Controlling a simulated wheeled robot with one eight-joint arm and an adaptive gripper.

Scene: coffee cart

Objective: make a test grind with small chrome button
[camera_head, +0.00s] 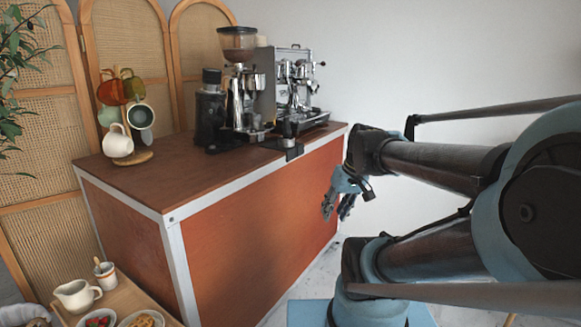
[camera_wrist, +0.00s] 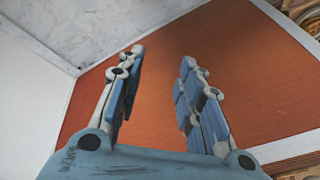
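The coffee grinder (camera_head: 242,90) stands on the cart top, with a clear hopper of beans (camera_head: 238,44) above a chrome body. The small chrome button is too small to make out. My gripper (camera_head: 336,207) hangs in front of the cart's orange front panel, below the top edge and to the right of the grinder. In the wrist view my gripper (camera_wrist: 162,62) shows two spread fingers with nothing between them, and the orange panel (camera_wrist: 235,75) fills most of the view behind them.
An espresso machine (camera_head: 297,85) stands right of the grinder. A tamper (camera_head: 289,130) sits on a dark mat at the cart's front edge. A mug tree (camera_head: 133,155) stands at the left. The front left of the cart top (camera_head: 185,182) is clear.

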